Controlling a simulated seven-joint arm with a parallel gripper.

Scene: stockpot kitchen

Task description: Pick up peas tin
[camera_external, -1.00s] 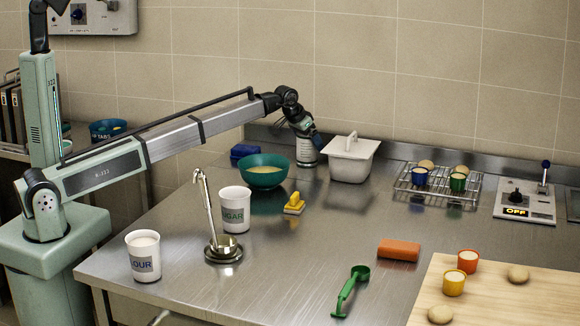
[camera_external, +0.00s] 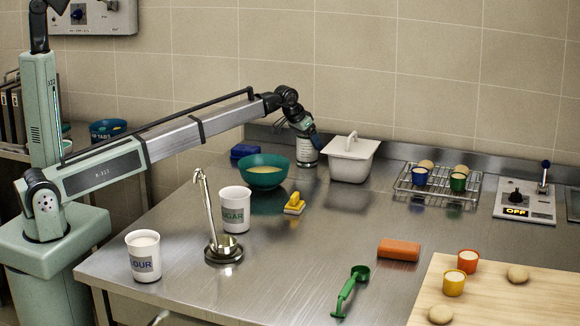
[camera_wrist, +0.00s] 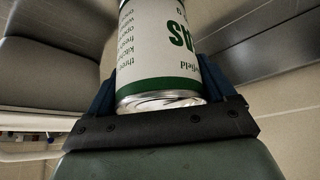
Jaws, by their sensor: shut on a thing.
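The peas tin (camera_external: 307,152) is at the end of my arm, between the green bowl and the white lidded container. In the wrist view the tin (camera_wrist: 160,50) fills the middle, with a white label, a green band and part of green lettering. Its metal end faces the camera. My gripper (camera_external: 304,133) is around the upper part of the tin, and its dark fingers (camera_wrist: 168,100) press on both sides of it. I cannot tell whether the tin's base touches the worktop.
The green bowl (camera_external: 263,172) stands close on the left and the white lidded container (camera_external: 351,160) close on the right. A blue box (camera_external: 243,152) is behind the bowl. A yellow item (camera_external: 294,204) lies in front. The middle of the steel worktop (camera_external: 330,235) is clear.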

